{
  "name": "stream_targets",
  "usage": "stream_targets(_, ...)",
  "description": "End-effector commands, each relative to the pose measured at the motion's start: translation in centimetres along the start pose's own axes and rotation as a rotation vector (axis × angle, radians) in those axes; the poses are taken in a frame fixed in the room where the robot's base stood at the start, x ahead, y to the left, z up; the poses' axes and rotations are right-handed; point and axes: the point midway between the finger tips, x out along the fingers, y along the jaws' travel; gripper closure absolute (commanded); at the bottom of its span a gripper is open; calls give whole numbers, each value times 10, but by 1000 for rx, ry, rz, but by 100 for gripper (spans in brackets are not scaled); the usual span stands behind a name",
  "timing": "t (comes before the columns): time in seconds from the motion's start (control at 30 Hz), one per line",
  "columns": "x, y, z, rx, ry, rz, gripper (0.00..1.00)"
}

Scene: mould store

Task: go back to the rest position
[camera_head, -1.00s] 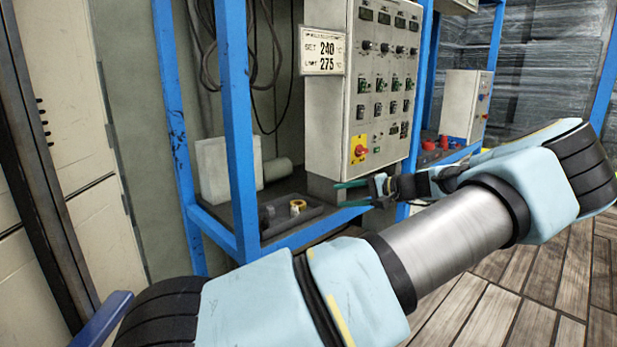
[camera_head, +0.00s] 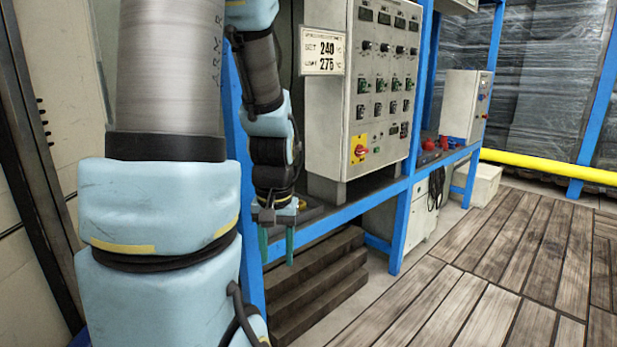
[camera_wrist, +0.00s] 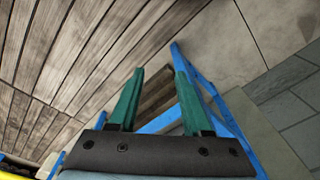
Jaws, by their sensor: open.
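My gripper (camera_head: 277,246) hangs below my folded arm in the head view, its two green fingers pointing down and apart. It is open, with nothing between the fingers. It is in front of the blue rack, near the front edge of the shelf. In the wrist view my gripper (camera_wrist: 155,95) shows both green fingers spread, with the wooden floor and part of the blue frame beyond them. My arm covers the left part of the head view and hides most of the shelf there.
A grey control cabinet (camera_head: 335,120) with a 240/275 sign (camera_head: 323,51) stands on the blue rack (camera_head: 402,225). Dark stacked beams (camera_head: 325,290) lie under the shelf. A white box (camera_head: 462,105) stands farther back. A yellow rail (camera_head: 540,165) crosses the right. The plank floor (camera_head: 490,260) is clear.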

Motion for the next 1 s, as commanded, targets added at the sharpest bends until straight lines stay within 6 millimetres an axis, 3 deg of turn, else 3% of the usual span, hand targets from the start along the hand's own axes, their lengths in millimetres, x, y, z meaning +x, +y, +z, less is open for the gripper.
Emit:
stream_targets(0.2, -22, -2, 28, -24, 76, 28, 51)
stream_targets(0.57, -98, -3, 19, -19, 69, 28, 51)
stream_targets(0.8, -168, -5, 14, -19, 68, 28, 51)
stream_targets(1.0, -204, -6, 12, -19, 68, 28, 51)
